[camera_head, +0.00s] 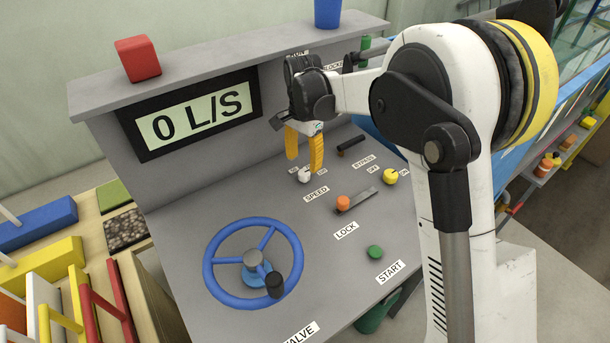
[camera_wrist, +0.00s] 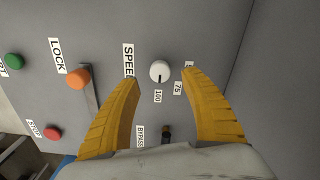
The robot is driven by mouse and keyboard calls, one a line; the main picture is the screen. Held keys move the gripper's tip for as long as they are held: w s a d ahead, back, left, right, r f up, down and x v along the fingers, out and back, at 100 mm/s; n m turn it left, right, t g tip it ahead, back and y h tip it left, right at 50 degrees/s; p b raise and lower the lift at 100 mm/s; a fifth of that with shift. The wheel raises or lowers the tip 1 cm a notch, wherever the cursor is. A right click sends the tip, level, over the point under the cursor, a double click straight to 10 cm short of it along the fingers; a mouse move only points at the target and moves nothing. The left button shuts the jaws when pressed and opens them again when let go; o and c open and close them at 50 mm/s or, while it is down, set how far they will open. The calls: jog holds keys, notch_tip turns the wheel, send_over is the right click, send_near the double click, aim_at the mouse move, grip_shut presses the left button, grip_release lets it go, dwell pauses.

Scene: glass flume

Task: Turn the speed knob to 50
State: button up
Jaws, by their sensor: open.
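The speed knob (camera_head: 304,174) is a small white round knob on the grey sloping panel, beside the SPEED label (camera_head: 316,193). In the wrist view the knob (camera_wrist: 160,71) has a dark line pointing down the picture, toward the 100 label (camera_wrist: 158,96). A 75 label (camera_wrist: 178,88) sits beside it; another label is partly hidden by the right finger. My gripper (camera_head: 304,150) has yellow fingers, open and empty, above the knob. In the wrist view the open fingers (camera_wrist: 160,79) lie either side of the knob, apparently not touching it.
An orange LOCK knob (camera_head: 343,202) with a grey lever, a yellow knob (camera_head: 390,176) and a green START button (camera_head: 375,252) are nearby. A blue valve wheel (camera_head: 211,263) stands at the left. The display (camera_head: 195,116) reads 0 L/S. A black BYPASS handle (camera_head: 351,145) lies behind.

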aim_at(304, 172)
notch_tip(304, 172, down, 6)
jog(key=shift+r+b, duration=0.2)
jog(key=shift+b, duration=0.55)
grip_shut()
